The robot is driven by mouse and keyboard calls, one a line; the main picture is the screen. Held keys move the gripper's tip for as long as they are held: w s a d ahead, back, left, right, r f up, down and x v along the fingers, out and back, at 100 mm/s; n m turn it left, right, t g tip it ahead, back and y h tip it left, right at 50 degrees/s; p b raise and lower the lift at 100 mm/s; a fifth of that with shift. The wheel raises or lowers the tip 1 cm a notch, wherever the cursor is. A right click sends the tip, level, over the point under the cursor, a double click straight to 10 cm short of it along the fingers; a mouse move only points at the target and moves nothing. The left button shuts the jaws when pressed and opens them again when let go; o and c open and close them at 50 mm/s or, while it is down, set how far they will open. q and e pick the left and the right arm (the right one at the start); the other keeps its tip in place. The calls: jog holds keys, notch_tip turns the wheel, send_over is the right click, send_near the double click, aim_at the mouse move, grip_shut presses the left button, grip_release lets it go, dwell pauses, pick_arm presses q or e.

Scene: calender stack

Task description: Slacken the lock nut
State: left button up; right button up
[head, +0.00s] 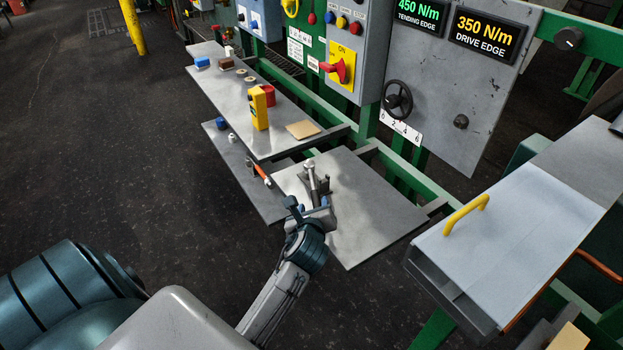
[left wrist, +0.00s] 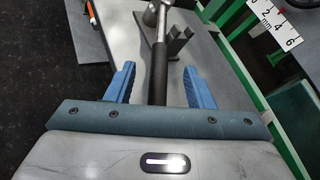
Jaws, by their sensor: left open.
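A wrench-like tool with a bright metal shaft (head: 313,183) stands in a small grey holder on the grey shelf plate (head: 375,215). In the left wrist view its black handle (left wrist: 158,78) points toward me. My left gripper (head: 310,208) is open at this tool. Its two blue fingers (left wrist: 159,70) lie on either side of the handle, with gaps visible on both sides. A dark nut or knob (head: 461,121) sits on the grey upright panel, right of a black handwheel (head: 397,99). I cannot tell whether it is the lock nut. My right gripper is out of view.
Displays read 450 N/m tending edge (head: 420,14) and 350 N/m drive edge (head: 486,35). A long grey shelf (head: 222,85) holds a yellow device (head: 259,108) and small items. A grey box with a yellow handle (head: 467,212) stands right. The floor at left is clear.

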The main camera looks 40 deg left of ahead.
aim_at(315, 201)
pick_arm(q)
jog(key=x, duration=0.5)
jog(key=shift+s+d+f, duration=0.1)
jog(key=shift+s+f, duration=0.05)
jog(key=shift+f, duration=0.1)
jog(key=shift+s+d+r, duration=0.1)
grip_shut()
